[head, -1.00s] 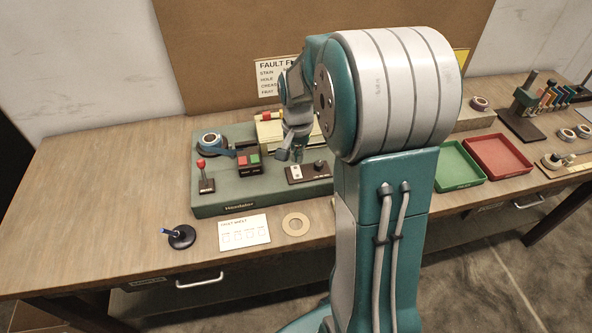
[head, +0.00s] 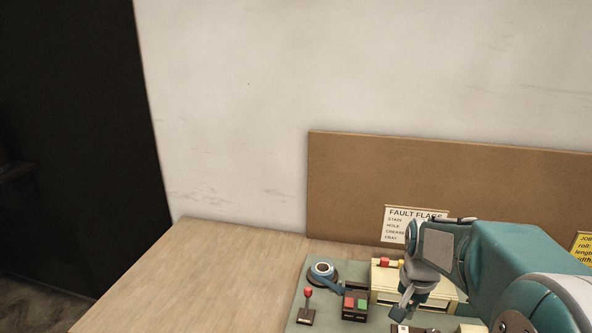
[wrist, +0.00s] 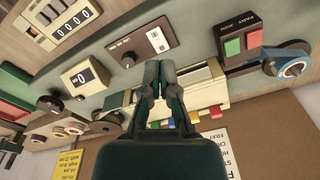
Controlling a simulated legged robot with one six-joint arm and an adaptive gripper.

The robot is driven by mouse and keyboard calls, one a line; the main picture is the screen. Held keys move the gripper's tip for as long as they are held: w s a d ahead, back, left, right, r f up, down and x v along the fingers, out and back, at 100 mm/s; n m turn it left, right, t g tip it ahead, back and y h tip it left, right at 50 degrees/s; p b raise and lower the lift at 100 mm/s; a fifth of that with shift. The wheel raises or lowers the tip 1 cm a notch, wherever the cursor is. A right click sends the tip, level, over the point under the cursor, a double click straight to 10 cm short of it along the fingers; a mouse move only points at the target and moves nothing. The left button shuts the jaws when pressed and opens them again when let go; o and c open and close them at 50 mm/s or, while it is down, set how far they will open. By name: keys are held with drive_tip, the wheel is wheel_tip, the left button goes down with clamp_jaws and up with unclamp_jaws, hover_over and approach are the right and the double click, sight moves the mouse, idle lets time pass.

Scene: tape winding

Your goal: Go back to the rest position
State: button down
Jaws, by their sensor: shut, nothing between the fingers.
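My gripper (head: 404,305) hangs low over the winding machine in the head view, in front of its cream box (head: 385,287). In the wrist view my gripper (wrist: 159,70) has its two dark fingers together with nothing between them. The fingertips overlap the machine's pale slotted part (wrist: 190,85) in that view; I cannot tell whether they touch it. My arm folds in from the lower right of the head view. The machine's grey-green base (head: 318,312) is cut off by the lower edge.
A blue tape roll (head: 322,270), a red-knobbed lever (head: 308,293) and a red-and-green button box (head: 354,305) stand left of my gripper. A brown board (head: 350,180) with a fault flags sign (head: 397,220) rises behind. The table's left part (head: 200,275) is bare.

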drive_tip(key=s+a+r+n+t, duration=0.2)
drive_tip(key=s+a+r+n, duration=0.2)
drive_tip(key=s, duration=0.4)
drive_tip(key=s+a+r+n+t, duration=0.2)
drive_tip(key=s+a+r+n, duration=0.2)
drive_tip(key=s, duration=0.5)
drive_tip(key=a+r, duration=0.1)
drive_tip(key=a, duration=0.1)
drive_tip(key=shift+s+a+t, duration=0.2)
drive_tip(key=shift+a+t, duration=0.1)
drive_tip(key=shift+t, duration=0.1)
